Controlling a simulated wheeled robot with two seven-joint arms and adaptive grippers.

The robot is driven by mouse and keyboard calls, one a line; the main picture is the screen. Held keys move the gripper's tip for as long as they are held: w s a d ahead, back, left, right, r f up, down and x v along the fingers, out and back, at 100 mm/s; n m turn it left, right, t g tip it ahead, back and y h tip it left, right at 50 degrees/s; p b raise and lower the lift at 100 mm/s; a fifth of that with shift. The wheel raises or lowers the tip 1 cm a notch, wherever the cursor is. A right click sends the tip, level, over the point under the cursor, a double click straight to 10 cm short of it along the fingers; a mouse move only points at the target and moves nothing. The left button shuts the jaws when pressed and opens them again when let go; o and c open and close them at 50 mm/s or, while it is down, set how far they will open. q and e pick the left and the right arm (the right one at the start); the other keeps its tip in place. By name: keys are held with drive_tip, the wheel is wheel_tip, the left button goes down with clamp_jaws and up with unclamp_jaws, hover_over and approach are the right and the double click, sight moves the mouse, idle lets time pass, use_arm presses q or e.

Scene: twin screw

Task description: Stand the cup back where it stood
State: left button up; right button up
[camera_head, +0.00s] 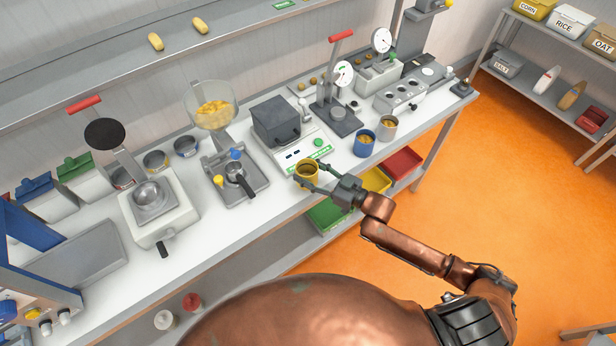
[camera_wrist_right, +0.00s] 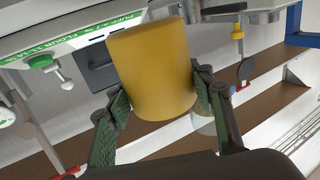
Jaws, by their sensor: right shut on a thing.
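A yellow cup (camera_head: 309,178) is between the fingers of my right gripper (camera_head: 311,182), near the front edge of the white workbench (camera_head: 290,196). It looks filled with something brownish. In the right wrist view the yellow cup (camera_wrist_right: 158,72) fills the middle, with a fingertip of my right gripper (camera_wrist_right: 160,97) pressed on each side. I cannot tell whether the cup touches the bench. A blue cup (camera_head: 364,142) and a grey cup (camera_head: 387,127) stand on the bench to the right, both with contents. My left gripper is not in view.
A grey machine with a green-labelled front (camera_head: 308,149) stands just behind the yellow cup. A hopper machine (camera_head: 236,180) is to its left and a press with a red handle (camera_head: 338,115) to its right. Yellow (camera_head: 376,181) and red (camera_head: 404,163) bins sit below the bench edge.

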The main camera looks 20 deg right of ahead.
sight(316, 181)
drive_tip(key=shift+w+d+f, duration=0.15)
drive_tip(key=shift+d+f, duration=0.05)
drive_tip(key=shift+f, duration=0.15)
drive_tip(key=shift+a+f, duration=0.1)
drive_tip(key=shift+f, duration=1.3)
drive_tip(key=o, duration=1.3)
drive_tip(key=shift+f, duration=0.1)
drive_tip(key=shift+c, duration=0.2)
drive_tip(key=v, duration=1.2)
